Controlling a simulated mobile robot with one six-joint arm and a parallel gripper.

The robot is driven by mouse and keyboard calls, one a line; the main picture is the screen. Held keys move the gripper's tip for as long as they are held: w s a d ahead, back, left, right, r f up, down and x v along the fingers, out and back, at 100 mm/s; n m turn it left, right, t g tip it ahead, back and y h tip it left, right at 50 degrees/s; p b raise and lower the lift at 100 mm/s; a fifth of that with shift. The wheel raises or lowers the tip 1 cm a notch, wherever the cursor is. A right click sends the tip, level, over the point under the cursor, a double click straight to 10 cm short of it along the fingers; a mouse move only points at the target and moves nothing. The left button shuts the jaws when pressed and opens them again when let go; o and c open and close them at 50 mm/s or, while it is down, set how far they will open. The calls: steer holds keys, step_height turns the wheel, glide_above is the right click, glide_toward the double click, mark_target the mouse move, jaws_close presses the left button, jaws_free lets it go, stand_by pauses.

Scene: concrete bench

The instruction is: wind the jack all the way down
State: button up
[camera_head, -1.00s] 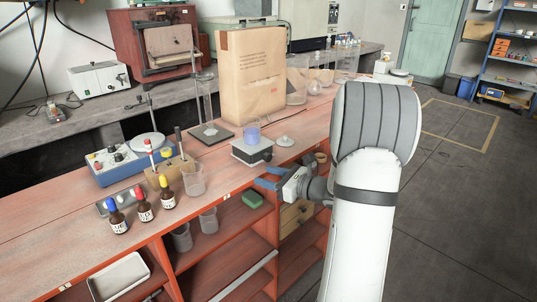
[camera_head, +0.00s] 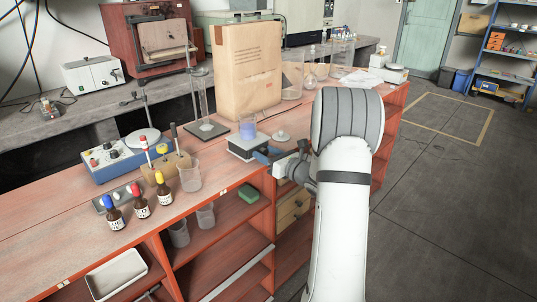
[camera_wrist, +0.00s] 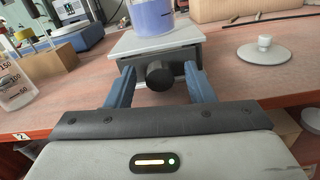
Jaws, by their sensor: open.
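The jack (camera_head: 241,150) is a low platform with a pale top plate on the red bench near its front edge. In the wrist view its plate (camera_wrist: 158,42) shows close, with a dark round knob (camera_wrist: 159,76) at the front. A beaker of blue-violet liquid (camera_head: 248,129) stands on the plate, and it also shows in the wrist view (camera_wrist: 152,14). My gripper (camera_head: 264,156) is at the jack's front. In the wrist view my gripper (camera_wrist: 159,80) is open, its blue fingers on either side of the knob. I cannot tell whether they touch it.
A white lid-like disc with a knob (camera_wrist: 263,53) lies right of the jack. A large brown paper bag (camera_head: 247,75) stands behind. A glass beaker (camera_head: 190,178) and dropper bottles (camera_head: 140,201) stand to the left. Shelves lie below the bench edge.

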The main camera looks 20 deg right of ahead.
steer(key=shift+c, duration=0.4)
steer(key=c, duration=0.9)
steer(key=shift+f+n+b, duration=0.25)
steer(key=shift+n+b, duration=0.15)
steer(key=shift+b, duration=0.55)
steer(key=n+b, duration=0.1)
steer(key=b, duration=0.1)
steer(key=shift+f+n+b, duration=0.1)
steer(key=shift+n+b, duration=0.2)
steer(key=shift+b, duration=0.1)
steer(key=shift+n+b, duration=0.8)
steer(key=shift+b, duration=0.2)
steer(key=shift+r+n+b, duration=0.3)
steer(key=shift+r+b, duration=0.05)
steer(key=o, duration=1)
